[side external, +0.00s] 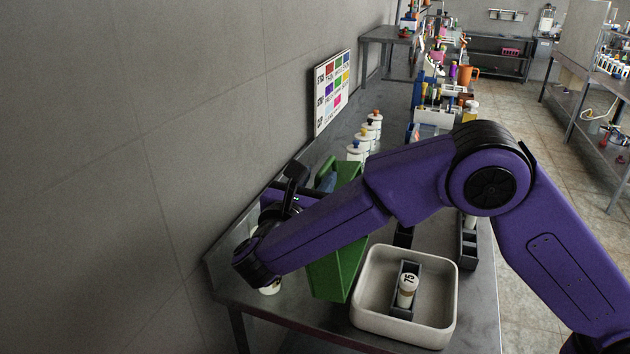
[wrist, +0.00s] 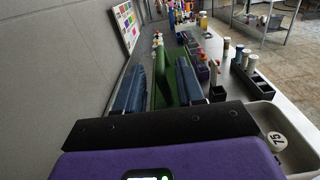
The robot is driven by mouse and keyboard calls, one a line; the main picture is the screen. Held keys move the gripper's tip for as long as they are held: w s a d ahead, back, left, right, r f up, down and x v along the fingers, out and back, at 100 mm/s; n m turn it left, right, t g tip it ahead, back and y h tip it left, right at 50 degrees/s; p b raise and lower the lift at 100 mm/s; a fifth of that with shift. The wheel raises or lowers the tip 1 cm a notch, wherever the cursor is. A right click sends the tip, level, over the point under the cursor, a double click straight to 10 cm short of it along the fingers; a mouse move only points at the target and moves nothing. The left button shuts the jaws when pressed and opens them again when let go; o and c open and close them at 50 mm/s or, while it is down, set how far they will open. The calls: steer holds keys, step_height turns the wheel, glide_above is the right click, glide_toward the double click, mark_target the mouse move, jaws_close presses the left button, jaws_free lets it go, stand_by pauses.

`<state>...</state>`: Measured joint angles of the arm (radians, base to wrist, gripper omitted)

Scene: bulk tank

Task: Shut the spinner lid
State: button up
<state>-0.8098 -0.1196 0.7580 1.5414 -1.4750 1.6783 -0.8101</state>
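A green box-like unit (side external: 340,265), which I take to be the spinner, stands on the steel bench, partly hidden behind my forearm. A green upright part (wrist: 162,75), possibly its lid or handle, rises between my fingers in the wrist view. I cannot tell how far the lid is open. My gripper (wrist: 161,65) is open, with one blue finger on each side of this green part and small gaps visible. In the side view the gripper is mostly hidden by my arm.
A pale tray (side external: 362,316) holds a dark rack with a vial (side external: 407,290) marked 75. White bottles (side external: 362,141) with coloured caps stand behind. Dark racks (wrist: 250,82) stand to the right.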

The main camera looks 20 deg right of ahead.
jaws_close()
steer(key=shift+d, duration=0.1)
